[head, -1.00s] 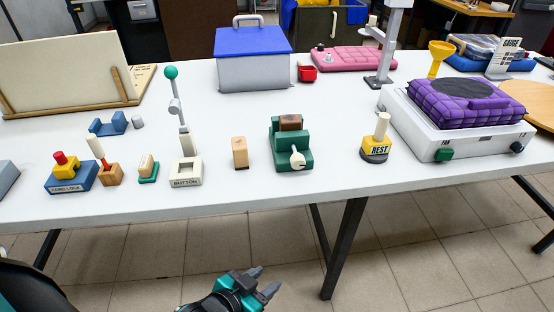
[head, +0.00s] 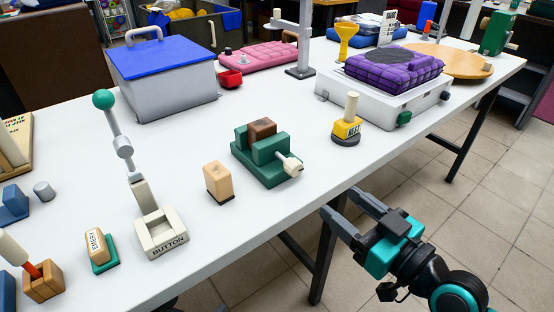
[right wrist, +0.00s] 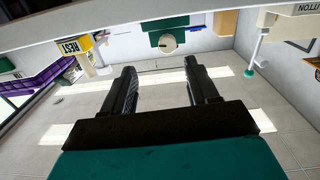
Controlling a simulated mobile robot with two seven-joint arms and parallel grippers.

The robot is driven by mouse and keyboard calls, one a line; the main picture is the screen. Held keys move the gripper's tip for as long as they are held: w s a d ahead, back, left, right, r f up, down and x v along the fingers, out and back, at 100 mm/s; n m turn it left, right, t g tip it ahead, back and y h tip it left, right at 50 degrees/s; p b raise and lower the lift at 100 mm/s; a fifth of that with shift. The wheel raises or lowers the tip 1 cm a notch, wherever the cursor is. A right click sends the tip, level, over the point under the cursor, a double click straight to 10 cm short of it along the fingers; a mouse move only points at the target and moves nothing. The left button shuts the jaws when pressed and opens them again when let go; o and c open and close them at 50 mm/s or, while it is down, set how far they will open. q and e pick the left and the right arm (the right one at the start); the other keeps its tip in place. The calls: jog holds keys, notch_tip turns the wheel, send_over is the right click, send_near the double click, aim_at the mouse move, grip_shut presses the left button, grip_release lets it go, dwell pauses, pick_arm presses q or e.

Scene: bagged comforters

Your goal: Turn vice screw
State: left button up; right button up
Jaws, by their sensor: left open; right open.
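The green vice (head: 270,165) stands near the front edge of the white table in the head view, a brown block (head: 262,131) between its jaws. Its cream screw handle (head: 291,165) points toward the front edge. My right gripper (head: 343,203) is open and empty, just off the table's front edge, to the right of and nearer than the handle, not touching it. In the right wrist view the open fingers (right wrist: 162,72) have a gap over floor; the vice (right wrist: 170,22) and its round handle end (right wrist: 167,43) lie beyond the fingertips. My left gripper is out of view.
The yellow REST block (head: 347,128) stands right of the vice, a wooden block (head: 218,183) left of it. The BUTTON stand (head: 160,235) with its green-knobbed lever is further left. A blue-lidded box (head: 165,80) is behind. The white table (head: 265,225) is bare in front of the vice.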

aim_at(298, 169)
jog(key=shift+y, duration=0.3)
jog(key=x, duration=0.9)
jog(key=r+x, duration=0.1)
jog(key=x, duration=0.3)
jog(key=shift+s+a+p, duration=0.1)
jog(key=shift+a+p, duration=0.2)
jog(key=shift+a, duration=0.2)
jog(key=shift+c, duration=0.2)
jog(key=c, duration=1)
jog(key=shift+m+p, duration=0.65)
jog(key=shift+m, duration=0.65)
jog(key=o, duration=1)
jog(key=shift+o, duration=0.2)
jog(key=shift+d, duration=0.1)
